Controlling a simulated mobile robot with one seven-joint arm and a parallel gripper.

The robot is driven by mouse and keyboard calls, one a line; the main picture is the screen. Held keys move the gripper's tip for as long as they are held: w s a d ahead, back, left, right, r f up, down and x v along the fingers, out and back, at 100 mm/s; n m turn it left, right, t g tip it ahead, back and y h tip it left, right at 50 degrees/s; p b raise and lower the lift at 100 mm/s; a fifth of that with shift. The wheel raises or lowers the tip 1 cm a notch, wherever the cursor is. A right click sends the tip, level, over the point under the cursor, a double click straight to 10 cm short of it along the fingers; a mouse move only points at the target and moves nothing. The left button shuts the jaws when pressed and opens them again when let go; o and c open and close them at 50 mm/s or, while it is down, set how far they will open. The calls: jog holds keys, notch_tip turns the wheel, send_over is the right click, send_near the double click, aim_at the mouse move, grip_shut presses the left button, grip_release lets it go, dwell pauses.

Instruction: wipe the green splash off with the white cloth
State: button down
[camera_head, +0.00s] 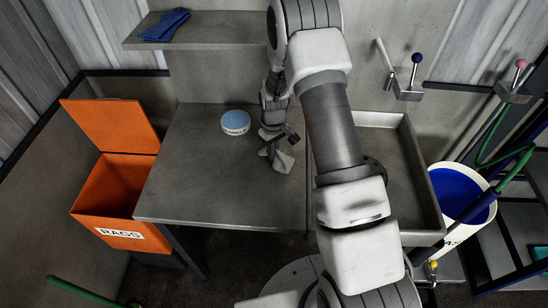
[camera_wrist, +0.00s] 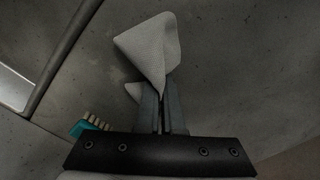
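The white cloth (camera_wrist: 150,48) is pinched between the fingertips of my gripper (camera_wrist: 160,98) in the wrist view. A folded corner stands out past the fingers and a small flap shows at their left. In the head view the cloth (camera_head: 283,161) is a pale grey-white patch under my gripper (camera_head: 273,149), over the right part of the steel worktop (camera_head: 215,185). I cannot tell whether the cloth touches the surface. No green splash shows in either view; my arm hides part of the worktop and basin.
A blue-lidded round tub (camera_head: 236,122) stands left of my gripper. A teal brush (camera_wrist: 80,127) lies near my gripper. An orange RAGS bin (camera_head: 125,190) stands open at left. A basin (camera_head: 415,190) and bucket (camera_head: 458,190) are right. Blue gloves (camera_head: 166,24) lie on the shelf (camera_head: 215,28).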

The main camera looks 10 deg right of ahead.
notch_tip(320, 180, up, 9)
jog(key=p, duration=0.2)
jog(key=shift+a+p, duration=0.15)
jog(key=shift+p, duration=0.2)
jog(key=shift+s, duration=0.1)
